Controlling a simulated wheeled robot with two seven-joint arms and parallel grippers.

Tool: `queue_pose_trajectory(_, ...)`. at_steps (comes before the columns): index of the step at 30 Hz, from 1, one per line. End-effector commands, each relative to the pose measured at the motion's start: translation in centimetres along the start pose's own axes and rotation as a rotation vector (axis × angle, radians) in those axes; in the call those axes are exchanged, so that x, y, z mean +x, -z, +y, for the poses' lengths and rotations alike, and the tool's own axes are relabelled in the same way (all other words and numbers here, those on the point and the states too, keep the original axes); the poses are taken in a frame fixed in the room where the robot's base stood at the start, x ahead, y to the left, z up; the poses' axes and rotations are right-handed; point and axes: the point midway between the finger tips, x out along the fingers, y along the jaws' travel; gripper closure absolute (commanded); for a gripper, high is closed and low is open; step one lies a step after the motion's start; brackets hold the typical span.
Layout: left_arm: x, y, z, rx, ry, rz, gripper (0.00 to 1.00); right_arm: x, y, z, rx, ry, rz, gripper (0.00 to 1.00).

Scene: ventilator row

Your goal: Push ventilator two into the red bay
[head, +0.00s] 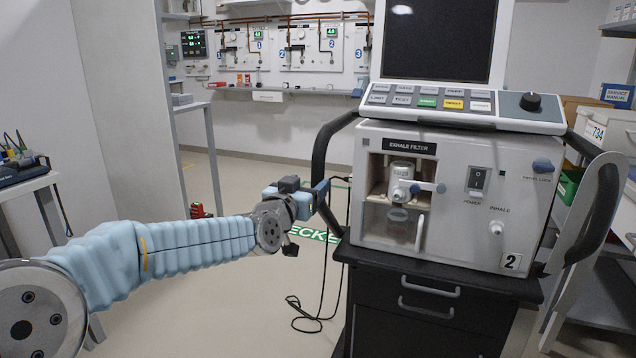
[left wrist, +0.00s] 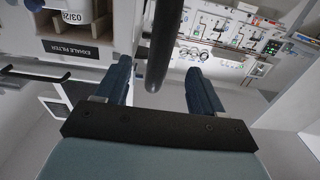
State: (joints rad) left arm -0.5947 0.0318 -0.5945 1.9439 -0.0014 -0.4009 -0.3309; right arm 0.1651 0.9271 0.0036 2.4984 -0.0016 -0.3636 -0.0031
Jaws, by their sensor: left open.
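Ventilator two (head: 450,220), a pale unit marked with a 2, stands on a black drawer cart (head: 425,318) at the right of the head view. A dark screen rises above its keypad. A black curved handle (head: 324,150) runs down its left side. My left gripper (head: 318,190) is beside this handle at mid height. In the left wrist view the open fingers (left wrist: 160,85) stand either side of the black handle bar (left wrist: 161,40), with gaps on both sides. My right gripper is not in view. No red bay shows.
A green floor marking (head: 318,236) with white letters lies left of the cart, partly hidden. A black cable (head: 312,318) lies on the floor there. A side table (head: 28,185) stands far left. Shelves with boxes crowd the right. The floor behind is clear.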

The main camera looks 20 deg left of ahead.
Motion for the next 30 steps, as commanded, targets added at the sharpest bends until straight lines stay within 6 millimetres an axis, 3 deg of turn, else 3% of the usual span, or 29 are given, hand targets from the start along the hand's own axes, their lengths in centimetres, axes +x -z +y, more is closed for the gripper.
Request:
queue_pose_trajectory(9,4.4,-0.6,-0.1,0.003,0.002,-0.001,0.32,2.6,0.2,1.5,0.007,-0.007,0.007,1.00)
queue_pose_trajectory(15,6.3,-0.2,-0.1,0.002,0.001,-0.001,0.32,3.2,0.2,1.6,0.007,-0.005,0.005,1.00)
queue_pose_trajectory(29,7.2,-0.1,0.0,0.000,0.000,-0.002,0.32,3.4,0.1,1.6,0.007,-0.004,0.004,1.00)
queue_pose_trajectory(30,7.2,-0.1,0.0,0.000,0.000,-0.002,0.32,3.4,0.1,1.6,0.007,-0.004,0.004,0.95)
